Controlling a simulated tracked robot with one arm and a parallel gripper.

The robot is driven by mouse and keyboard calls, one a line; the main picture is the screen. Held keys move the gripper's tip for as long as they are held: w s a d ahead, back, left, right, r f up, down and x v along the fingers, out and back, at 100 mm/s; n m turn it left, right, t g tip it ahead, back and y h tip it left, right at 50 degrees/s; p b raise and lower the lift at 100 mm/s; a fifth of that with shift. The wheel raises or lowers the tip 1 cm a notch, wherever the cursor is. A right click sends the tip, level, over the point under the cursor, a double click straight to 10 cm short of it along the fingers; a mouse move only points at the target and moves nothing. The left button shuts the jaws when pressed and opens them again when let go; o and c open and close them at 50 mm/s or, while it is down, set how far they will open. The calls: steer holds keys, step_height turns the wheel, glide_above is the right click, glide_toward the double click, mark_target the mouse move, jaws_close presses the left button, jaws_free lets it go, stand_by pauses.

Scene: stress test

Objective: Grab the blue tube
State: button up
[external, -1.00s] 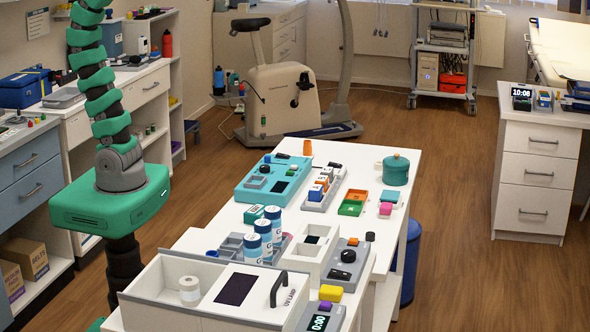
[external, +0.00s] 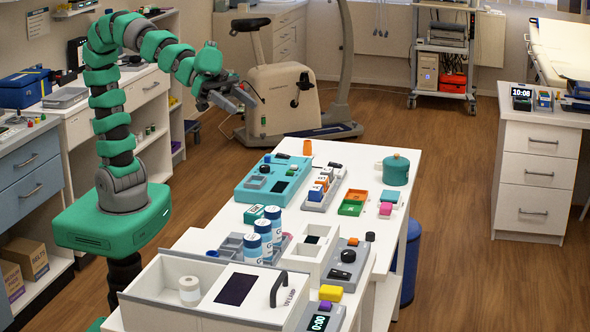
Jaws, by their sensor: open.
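Three upright blue-and-white cylinders stand in a row at the near left of the white table: a back one (external: 272,221), a middle one (external: 263,236) and a front one (external: 252,249). I cannot tell which thing is the blue tube. A small blue round piece (external: 211,253) lies left of them, by a grey compartment tray (external: 231,243). My gripper (external: 241,101) is open and empty. It is up in the air, in the picture above and left of the table's far left corner, well apart from the cylinders.
A teal box (external: 255,185) and a grey rack with coloured blocks (external: 322,192) are behind the cylinders. A white box with a black handle (external: 279,288) stands in front. A teal pot (external: 396,169) is at the far right.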

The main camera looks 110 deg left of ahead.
steer(key=s+d+f+m+g+h+b, duration=0.1)
steer(key=s+d+f, duration=0.15)
steer(key=f, duration=0.35)
steer(key=s+d+f+g+b, duration=0.1)
steer(key=d+f, duration=0.3)
steer(key=f, duration=0.2)
steer(key=m+b, duration=0.2)
steer(key=b, duration=0.2)
glide_toward(210, 253)
steer(key=shift+g, duration=0.3)
steer(key=x, duration=0.7)
steer(key=shift+w+a+b, duration=0.1)
steer(key=shift+w+b, duration=0.2)
steer(key=shift+d+r+b+x, duration=0.1)
steer(key=shift+b+x, duration=0.15)
steer(key=shift+x, duration=0.7)
steer(key=shift+d+r+b+x, duration=0.1)
steer(key=shift+b+x, duration=0.1)
steer(key=shift+x, duration=0.75)
steer(key=shift+d+r+b+x, duration=0.15)
steer(key=shift+b+x, duration=0.1)
steer(key=shift+x, duration=0.7)
steer(key=c, duration=1)
